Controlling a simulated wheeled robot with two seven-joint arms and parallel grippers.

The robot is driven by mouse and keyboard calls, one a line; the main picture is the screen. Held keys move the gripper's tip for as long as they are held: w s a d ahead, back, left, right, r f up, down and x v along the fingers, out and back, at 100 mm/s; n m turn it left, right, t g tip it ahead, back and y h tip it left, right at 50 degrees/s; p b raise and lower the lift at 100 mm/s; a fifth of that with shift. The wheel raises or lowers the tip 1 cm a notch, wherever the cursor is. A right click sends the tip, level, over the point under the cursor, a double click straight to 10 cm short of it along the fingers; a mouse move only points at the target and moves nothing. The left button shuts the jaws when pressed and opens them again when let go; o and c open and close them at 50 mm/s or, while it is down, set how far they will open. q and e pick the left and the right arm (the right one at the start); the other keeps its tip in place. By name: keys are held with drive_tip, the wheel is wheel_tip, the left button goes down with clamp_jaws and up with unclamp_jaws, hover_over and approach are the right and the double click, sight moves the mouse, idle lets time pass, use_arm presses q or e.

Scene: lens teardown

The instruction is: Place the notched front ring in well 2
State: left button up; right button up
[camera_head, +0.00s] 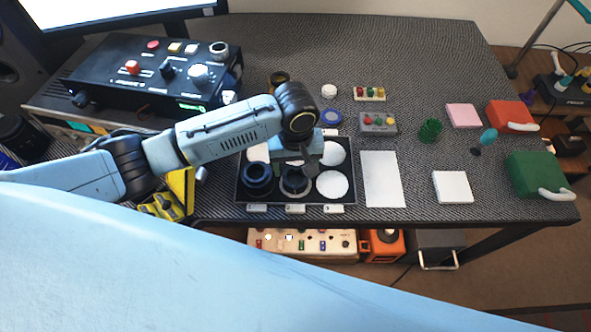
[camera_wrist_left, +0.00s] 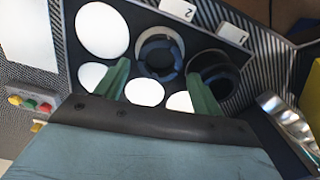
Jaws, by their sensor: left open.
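The black tray (camera_head: 348,200) has two rows of round white wells and numbered tags on its near edge. A grey ring with notch-like dark gaps (camera_head: 296,187), which looks like the notched front ring, sits in the near middle well, beside the tag marked 2 (camera_wrist_left: 179,8). This ring also shows in the left wrist view (camera_wrist_left: 143,52). A dark ring-shaped part (camera_head: 257,174) sits in the near left well; it shows too in the wrist view (camera_wrist_left: 213,66). My left gripper (camera_wrist_left: 157,68) is open and empty, above the ring in well 2. My right gripper is out of view.
The near right well (camera_head: 333,186) and far right well (camera_head: 334,153) are empty. A white sheet (camera_head: 381,179) lies right of the tray, with a small grey button box (camera_head: 378,123) behind it. A black control box (camera_head: 150,75) stands at the back left.

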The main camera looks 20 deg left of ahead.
use_arm(q)
wheel_tip(320, 180, up, 8)
drive_tip(key=p, duration=0.1)
drive_tip(key=shift+f, duration=0.15)
